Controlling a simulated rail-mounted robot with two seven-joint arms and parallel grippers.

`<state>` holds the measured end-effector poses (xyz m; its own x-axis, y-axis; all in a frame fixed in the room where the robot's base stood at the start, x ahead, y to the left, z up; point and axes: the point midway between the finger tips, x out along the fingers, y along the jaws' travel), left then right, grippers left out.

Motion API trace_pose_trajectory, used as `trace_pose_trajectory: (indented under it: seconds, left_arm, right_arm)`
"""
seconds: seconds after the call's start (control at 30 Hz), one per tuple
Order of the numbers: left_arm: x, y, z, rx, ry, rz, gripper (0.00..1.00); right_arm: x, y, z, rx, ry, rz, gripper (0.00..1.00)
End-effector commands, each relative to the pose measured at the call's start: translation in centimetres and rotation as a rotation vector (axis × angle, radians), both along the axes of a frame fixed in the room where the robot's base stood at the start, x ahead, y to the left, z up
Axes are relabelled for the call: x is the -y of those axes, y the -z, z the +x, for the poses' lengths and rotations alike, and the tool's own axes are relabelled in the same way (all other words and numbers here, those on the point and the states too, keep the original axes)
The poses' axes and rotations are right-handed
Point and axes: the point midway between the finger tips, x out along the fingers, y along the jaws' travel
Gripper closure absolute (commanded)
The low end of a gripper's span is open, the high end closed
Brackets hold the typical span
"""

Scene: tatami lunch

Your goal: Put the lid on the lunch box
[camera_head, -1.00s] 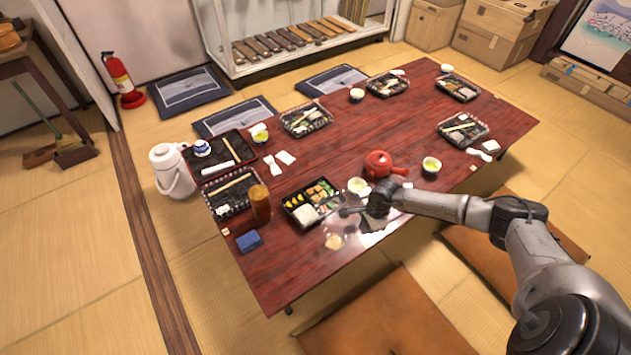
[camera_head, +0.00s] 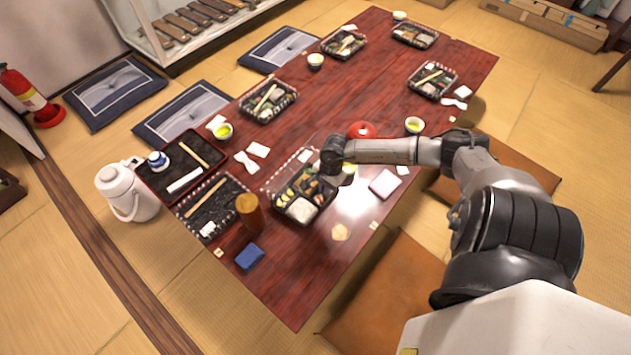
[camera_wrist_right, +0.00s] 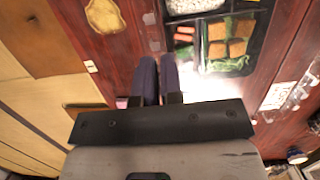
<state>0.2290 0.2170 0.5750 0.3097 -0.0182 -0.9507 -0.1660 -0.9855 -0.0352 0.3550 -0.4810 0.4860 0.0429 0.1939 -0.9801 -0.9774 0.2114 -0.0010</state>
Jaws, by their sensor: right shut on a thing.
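The lunch box (camera_head: 324,204) is black with compartments of rice, yellow pieces and other food, near the table's front edge. It also shows at the top of the right wrist view (camera_wrist_right: 254,48). A clear plastic lid (camera_head: 304,156) shows as thin shiny edges around and over the box; its ridged rim shows in the right wrist view (camera_wrist_right: 280,95). My right gripper (camera_head: 332,168) is at the box's right side; its dark fingers (camera_wrist_right: 157,75) are shut on the lid. Whether the lid touches the box, I cannot tell. My left gripper is not in view.
A brown cylinder (camera_head: 250,212) and a blue block (camera_head: 250,257) stand left of the box. A pale square (camera_head: 386,183) lies to the right. Several covered lunch boxes and cups occupy the far table.

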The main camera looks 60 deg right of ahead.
Motion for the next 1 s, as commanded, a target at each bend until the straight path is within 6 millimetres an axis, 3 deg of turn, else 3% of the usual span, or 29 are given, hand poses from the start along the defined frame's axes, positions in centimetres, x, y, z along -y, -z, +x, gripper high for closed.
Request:
trace_pose_trajectory:
  seconds: [0.37, 1.0]
  left_arm:
    - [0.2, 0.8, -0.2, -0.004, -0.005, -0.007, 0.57]
    - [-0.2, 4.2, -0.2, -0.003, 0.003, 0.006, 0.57]
  right_arm:
    - [0.0, 0.9, -0.1, 0.001, -0.004, 0.0, 1.0]
    - [0.0, 4.9, -0.1, -0.001, -0.003, -0.001, 1.0]
